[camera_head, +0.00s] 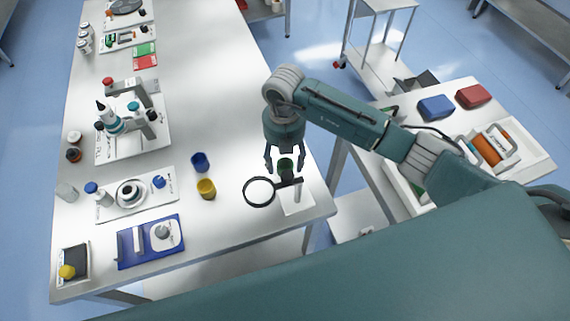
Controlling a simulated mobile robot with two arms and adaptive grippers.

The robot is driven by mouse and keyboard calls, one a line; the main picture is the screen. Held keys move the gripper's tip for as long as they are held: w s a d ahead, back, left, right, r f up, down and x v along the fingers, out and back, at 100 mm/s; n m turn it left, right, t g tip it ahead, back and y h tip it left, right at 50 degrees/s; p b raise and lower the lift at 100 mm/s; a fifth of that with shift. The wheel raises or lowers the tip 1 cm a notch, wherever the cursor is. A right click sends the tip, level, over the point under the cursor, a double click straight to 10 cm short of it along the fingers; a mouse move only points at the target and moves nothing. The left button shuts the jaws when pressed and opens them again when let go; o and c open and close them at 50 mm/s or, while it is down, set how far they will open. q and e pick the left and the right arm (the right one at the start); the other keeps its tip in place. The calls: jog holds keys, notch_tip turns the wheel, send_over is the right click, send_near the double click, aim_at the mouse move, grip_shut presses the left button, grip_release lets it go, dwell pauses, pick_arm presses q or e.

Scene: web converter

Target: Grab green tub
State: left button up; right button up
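The green tub (286,170) is small and dark and stands near the right edge of the long white table. My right gripper (285,167) points down over it, with one finger on each side. The fingers look spread, with a small gap to the tub. The black ring of a magnifier partly covers the area in front of the tub, so its lower part is hard to see. My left gripper is not in view.
A magnifier (258,191) on a white base stands right in front of the tub. Blue (200,162) and yellow (206,189) tubs stand to the left. The white table (215,95) is clear farther back. A side table (530,150) at the right holds several items.

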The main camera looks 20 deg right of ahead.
jog(key=shift+f, duration=0.9)
jog(key=shift+c, duration=0.2)
jog(key=c, duration=1)
jog(key=shift+r, duration=0.15)
